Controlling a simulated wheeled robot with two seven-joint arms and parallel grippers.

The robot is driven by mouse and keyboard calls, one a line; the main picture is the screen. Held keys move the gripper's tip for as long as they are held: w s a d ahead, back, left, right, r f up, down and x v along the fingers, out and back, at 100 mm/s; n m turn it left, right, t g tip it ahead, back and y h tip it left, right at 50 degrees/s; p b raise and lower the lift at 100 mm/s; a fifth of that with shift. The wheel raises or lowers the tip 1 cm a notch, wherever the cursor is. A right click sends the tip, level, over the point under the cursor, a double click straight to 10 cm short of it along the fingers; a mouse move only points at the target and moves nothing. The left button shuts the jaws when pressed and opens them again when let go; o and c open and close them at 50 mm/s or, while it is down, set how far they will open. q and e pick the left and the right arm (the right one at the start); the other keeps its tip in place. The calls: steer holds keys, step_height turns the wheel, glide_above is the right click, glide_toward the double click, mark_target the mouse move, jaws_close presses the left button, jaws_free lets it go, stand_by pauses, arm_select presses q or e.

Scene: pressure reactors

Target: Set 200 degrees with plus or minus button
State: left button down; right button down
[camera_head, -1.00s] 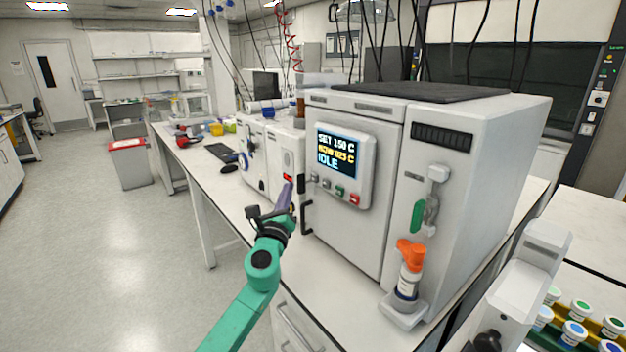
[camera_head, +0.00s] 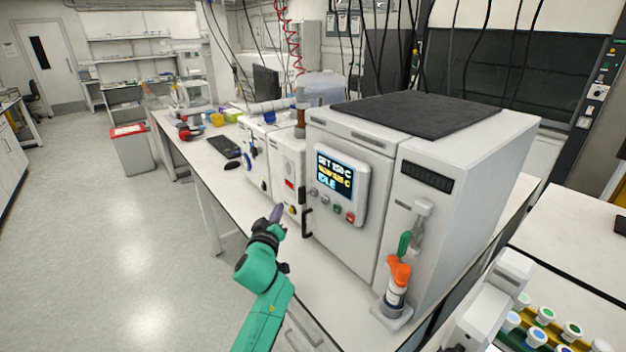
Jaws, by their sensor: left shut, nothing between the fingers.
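The pressure reactor (camera_head: 353,240) is a large white box on the bench. Its control panel has a screen (camera_head: 334,178) that reads SET 150 C, a blurred NOW line that looks like 025 C, and IDLE. Below the screen is a row of small buttons (camera_head: 325,201), grey at the left, then green and red; their plus or minus marks are too small to read. My left gripper (camera_head: 276,214) is shut and empty, left of the panel and lower than the buttons, apart from them. My right gripper is not seen.
A black door handle (camera_head: 307,222) stands between my left gripper and the panel. Smaller white machines (camera_head: 257,155) stand behind my gripper. Vials with coloured caps (camera_head: 545,315) are at the lower right.

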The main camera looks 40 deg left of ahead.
mark_target(314, 193)
arm_select(q)
steer(key=n, duration=0.2)
steer(key=shift+s+d+f+n, duration=0.1)
steer(key=shift+s+n, duration=0.05)
steer(key=shift+n, duration=0.25)
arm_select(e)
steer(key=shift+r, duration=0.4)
